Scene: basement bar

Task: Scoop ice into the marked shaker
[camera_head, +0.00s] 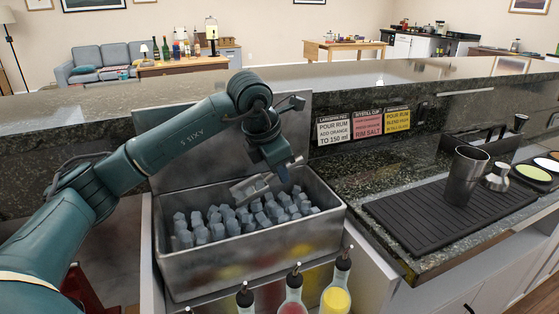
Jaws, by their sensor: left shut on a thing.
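A metal ice bin (255,250) with an open top holds many pale blue-grey ice cubes (215,222). My left gripper (283,172) is over the back right part of the bin, shut on a grey metal scoop (248,188). The scoop is just above or touching the ice; I cannot tell which, nor whether it holds ice. A tall metal shaker (465,176) stands upright on a black ribbed mat (420,220) to the right. I see no clear mark on it. My right gripper is not in view.
A small metal piece (497,177) stands right of the shaker. Bottles with pourers, one yellow (336,296), line the bin's front. Three signs (364,125) hang on the raised bar's face. A dark caddy (488,142) stands behind the shaker. The mat's front left is clear.

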